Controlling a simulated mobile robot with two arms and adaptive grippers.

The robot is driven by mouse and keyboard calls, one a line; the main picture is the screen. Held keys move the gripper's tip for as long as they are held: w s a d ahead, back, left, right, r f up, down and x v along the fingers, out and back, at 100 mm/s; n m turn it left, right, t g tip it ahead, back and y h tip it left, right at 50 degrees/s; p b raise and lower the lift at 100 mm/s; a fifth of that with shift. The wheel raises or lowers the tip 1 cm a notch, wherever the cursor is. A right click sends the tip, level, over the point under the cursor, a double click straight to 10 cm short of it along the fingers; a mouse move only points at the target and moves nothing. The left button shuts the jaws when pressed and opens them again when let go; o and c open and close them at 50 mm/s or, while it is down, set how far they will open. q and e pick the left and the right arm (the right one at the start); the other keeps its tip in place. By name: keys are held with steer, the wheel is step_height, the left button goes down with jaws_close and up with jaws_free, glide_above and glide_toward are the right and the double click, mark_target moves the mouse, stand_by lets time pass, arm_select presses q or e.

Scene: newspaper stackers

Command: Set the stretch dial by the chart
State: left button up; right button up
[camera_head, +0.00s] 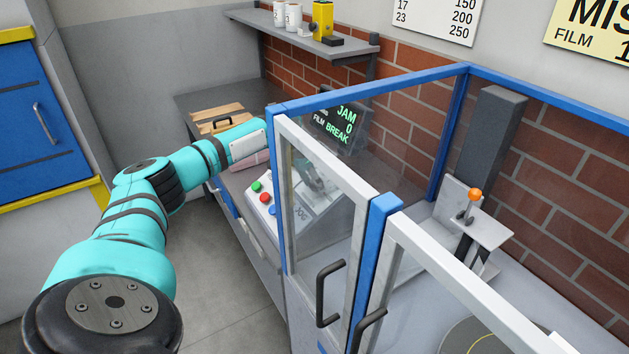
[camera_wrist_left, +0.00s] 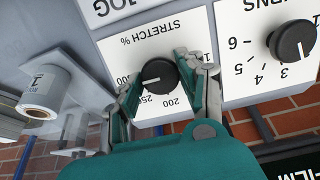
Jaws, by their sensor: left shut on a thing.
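The stretch dial (camera_wrist_left: 158,77) is a round black knob on a white plate marked "STRETCH %", upside down in the left wrist view. Its white mark points left, near the 250 label and a partly hidden label. My left gripper (camera_wrist_left: 162,74) has its fingers on both sides of the knob and is shut on it. In the head view, my left gripper (camera_head: 318,182) shows dimly behind the clear panel, at the control console (camera_head: 262,212). The white chart (camera_head: 437,20) is on the wall, cut off by the top edge; 17, 23 and 150, 200, 250 show.
A second black knob (camera_wrist_left: 292,41) with a number scale is beside the stretch dial. A display (camera_head: 340,125) reads "JAM 0" and "FILM BREAK". A blue-framed clear guard (camera_head: 378,92) and a white-framed door (camera_head: 318,205) stand close to my left arm.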

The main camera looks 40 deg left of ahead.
arm_select(q)
steer(key=c, duration=0.3)
steer(key=shift+r+n+p, duration=0.15)
steer(key=shift+n+p, duration=0.25)
steer(key=shift+p, duration=0.3)
steer(key=n+p, duration=0.4)
steer(key=p, duration=0.1)
steer(key=shift+r+n+h, duration=0.1)
steer(key=shift+n+h, duration=0.2)
steer(key=shift+h, duration=0.1)
steer(key=shift+n+p, duration=0.9)
steer(key=shift+p, duration=0.1)
steer(key=n+p, duration=0.4)
steer(key=n, duration=0.1)
steer(key=shift+a+t+h, duration=0.15)
steer(key=shift+t+h, duration=0.15)
steer(key=shift+h, duration=0.1)
steer(key=shift+a+f+n+t+p, duration=0.1)
steer(key=shift+n+t+p, duration=0.05)
steer(key=shift+n+p, duration=0.95)
steer(key=shift+f+n+t+p, duration=0.15)
steer(key=shift+n+p, duration=0.55)
steer(key=shift+n, duration=0.8)
